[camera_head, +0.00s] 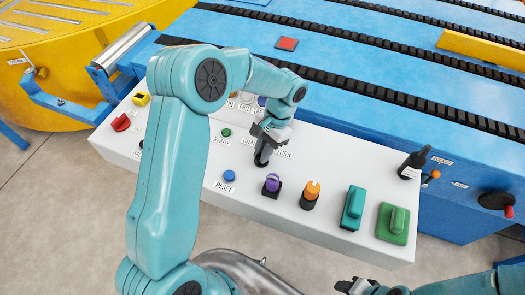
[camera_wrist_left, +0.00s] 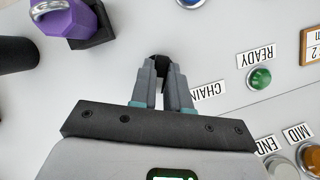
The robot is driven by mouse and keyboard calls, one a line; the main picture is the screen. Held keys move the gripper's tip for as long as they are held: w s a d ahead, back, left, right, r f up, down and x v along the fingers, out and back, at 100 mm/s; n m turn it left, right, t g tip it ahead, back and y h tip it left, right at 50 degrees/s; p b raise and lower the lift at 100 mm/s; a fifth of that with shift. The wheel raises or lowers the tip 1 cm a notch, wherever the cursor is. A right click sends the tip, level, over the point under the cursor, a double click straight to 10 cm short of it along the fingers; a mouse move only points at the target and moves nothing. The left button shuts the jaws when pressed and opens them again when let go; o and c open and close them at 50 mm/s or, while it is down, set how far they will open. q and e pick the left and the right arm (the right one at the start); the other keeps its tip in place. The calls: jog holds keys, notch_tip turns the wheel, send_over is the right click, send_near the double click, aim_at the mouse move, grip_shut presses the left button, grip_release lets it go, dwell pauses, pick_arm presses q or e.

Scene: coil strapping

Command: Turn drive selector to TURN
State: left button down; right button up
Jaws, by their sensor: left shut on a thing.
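The drive selector is a black knob on the white control panel, between the CHAIN and TURN labels. In the head view my left gripper (camera_head: 264,150) is over the selector and hides most of it. In the left wrist view the fingers of my left gripper (camera_wrist_left: 161,80) are closed on the black selector knob (camera_wrist_left: 160,62), whose top shows between the fingertips. The CHAIN label (camera_wrist_left: 208,91) is partly hidden by a finger in the wrist view. The TURN label (camera_head: 284,154) is right of the gripper in the head view. My right gripper (camera_head: 358,287) is at the bottom edge, away from the panel; its jaws are unclear.
The blue conveyor (camera_head: 340,65) lies behind.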

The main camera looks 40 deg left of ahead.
pick_arm(q)
jog(key=shift+d+m+t+y+b, duration=0.1)
jog(key=shift+m+t+y+b, duration=0.35)
jog(key=shift+m, duration=1.25)
jog(key=shift+m+y, duration=0.25)
jog(key=shift+m, duration=0.05)
jog(key=c, duration=1.1)
grip_release()
jog(key=v, duration=1.6)
jog(key=shift+w, duration=0.25)
jog(key=shift+r, duration=0.1)
